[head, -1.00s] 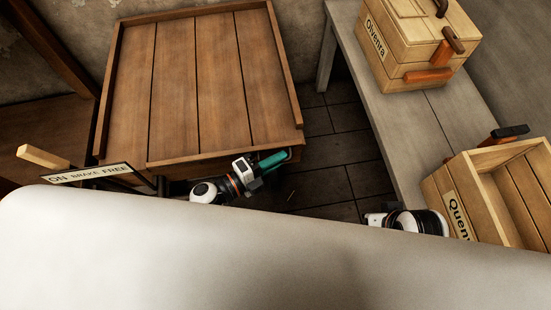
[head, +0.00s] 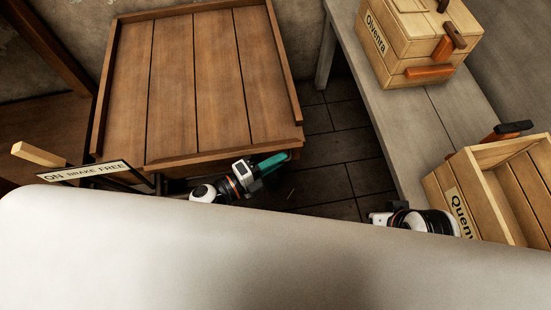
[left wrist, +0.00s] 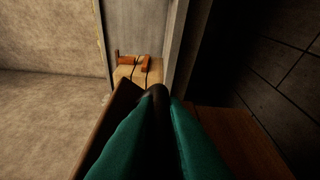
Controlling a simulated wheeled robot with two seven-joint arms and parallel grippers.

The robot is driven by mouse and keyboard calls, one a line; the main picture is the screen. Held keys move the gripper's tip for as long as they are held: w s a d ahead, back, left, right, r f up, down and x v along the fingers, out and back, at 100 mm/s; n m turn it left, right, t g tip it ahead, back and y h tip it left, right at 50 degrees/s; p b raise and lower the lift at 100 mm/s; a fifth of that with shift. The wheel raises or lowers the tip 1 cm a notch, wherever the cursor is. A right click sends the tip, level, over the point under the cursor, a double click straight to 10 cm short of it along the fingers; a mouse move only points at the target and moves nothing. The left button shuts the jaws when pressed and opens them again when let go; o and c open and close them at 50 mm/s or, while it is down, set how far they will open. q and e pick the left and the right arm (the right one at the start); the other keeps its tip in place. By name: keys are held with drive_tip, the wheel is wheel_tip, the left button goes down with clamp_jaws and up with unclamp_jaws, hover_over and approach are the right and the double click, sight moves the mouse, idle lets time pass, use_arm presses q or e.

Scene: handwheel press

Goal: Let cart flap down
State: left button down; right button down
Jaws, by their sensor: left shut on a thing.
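The wooden cart (head: 198,85) stands at the left in the head view, its planked deck edged by raised boards. A low board (head: 222,150) runs along its near edge; I cannot tell for sure which board is the flap. My left gripper (head: 272,162), with teal fingers, is at the cart's near right corner. In the left wrist view its fingers are shut on a dark bar (left wrist: 158,98), close beside a brown wooden board (left wrist: 112,122). The head view does not show what is between the fingers. Only my right wrist shows; its gripper is out of sight.
A sign reading ON BRAKE FREE (head: 85,172) and a pale wooden handle (head: 38,153) are at the cart's near left. A grey bench (head: 385,118) at right bears the Olvenra crate (head: 415,45) and an open crate (head: 460,205). Dark floor (head: 335,150) lies between.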

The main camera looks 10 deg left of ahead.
use_arm(q)
drive_tip(key=c, duration=1.8)
unclamp_jaws()
drive_tip(key=shift+o, duration=0.2)
drive_tip(key=v, duration=1.2)
drive_tip(key=shift+p, duration=0.4)
use_arm(e)
drive_tip(key=shift+w+f, duration=0.1)
drive_tip(key=shift+f, duration=0.05)
use_arm(q)
drive_tip(key=shift+f, duration=0.1)
use_arm(e)
drive_tip(key=shift+w+r, duration=0.1)
drive_tip(key=shift+r, duration=0.1)
use_arm(q)
drive_tip(key=shift+s, duration=0.1)
use_arm(e)
drive_tip(key=shift+a, duration=0.1)
